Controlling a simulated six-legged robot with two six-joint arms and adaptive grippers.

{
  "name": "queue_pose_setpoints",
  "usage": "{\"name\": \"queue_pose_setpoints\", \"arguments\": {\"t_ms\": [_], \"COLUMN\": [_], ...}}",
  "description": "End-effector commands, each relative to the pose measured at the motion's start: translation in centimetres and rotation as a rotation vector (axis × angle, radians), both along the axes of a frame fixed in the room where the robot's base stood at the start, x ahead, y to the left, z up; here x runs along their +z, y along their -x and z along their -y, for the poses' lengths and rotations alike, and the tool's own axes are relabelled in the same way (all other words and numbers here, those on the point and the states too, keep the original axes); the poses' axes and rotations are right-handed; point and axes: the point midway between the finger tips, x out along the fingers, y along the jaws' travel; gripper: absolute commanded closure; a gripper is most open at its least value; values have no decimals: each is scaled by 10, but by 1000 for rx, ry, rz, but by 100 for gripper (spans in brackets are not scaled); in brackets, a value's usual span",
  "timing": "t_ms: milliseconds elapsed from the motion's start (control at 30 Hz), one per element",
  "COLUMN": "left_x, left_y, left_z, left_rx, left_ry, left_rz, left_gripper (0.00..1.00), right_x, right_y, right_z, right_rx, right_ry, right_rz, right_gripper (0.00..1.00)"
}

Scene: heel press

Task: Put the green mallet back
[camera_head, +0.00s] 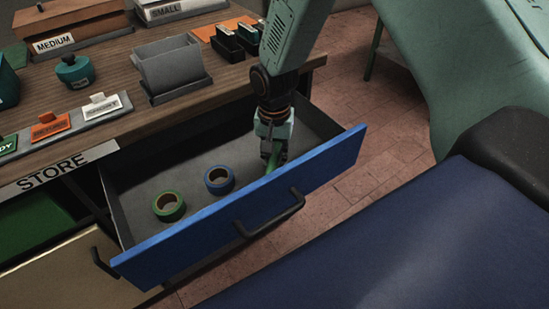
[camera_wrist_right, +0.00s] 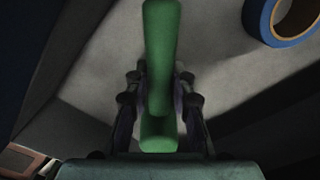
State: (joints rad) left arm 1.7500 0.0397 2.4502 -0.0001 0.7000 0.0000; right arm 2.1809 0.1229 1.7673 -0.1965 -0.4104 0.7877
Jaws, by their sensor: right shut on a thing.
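The green mallet (camera_wrist_right: 160,60) is between the fingers of my right gripper (camera_wrist_right: 160,110) in the right wrist view. In the head view my right gripper (camera_head: 273,150) reaches down into the right part of the open blue-fronted drawer (camera_head: 220,228), and a bit of green mallet (camera_head: 272,162) shows at its fingertips. The gripper is shut on the mallet. I cannot tell whether the mallet touches the drawer floor. My left gripper is not in view.
A green tape roll (camera_head: 170,207) and a blue tape roll (camera_head: 219,180) lie in the drawer, left of the gripper. The wooden bench (camera_head: 110,60) above holds a grey holder (camera_head: 172,70) and labelled boxes. A blue padded surface (camera_head: 420,240) lies at the lower right.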

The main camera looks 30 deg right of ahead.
Motion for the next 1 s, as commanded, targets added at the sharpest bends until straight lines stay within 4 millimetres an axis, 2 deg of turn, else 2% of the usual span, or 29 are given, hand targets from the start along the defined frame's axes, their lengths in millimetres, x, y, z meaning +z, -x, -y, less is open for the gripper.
{"name": "queue_pose_setpoints", "arguments": {"t_ms": [67, 400, 433, 600, 700, 1000], "left_x": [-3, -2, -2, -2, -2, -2], "left_y": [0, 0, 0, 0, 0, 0], "left_z": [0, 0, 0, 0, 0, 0], "left_rx": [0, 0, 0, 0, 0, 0], "left_ry": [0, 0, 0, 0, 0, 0], "left_rz": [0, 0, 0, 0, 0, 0], "left_gripper": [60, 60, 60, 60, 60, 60], "right_x": [-7, -8, -9, -8, -8, -5], "right_y": [-2, -1, 0, -1, 0, -1], "right_z": [0, 0, 0, -1, -1, -1], "right_rx": [1, 2, 2, 2, 2, 2], "right_ry": [1, 0, 1, 1, 1, 1], "right_rz": [4, 4, 2, 2, 2, 2], "right_gripper": [100, 100, 74, 60, 54, 54]}}
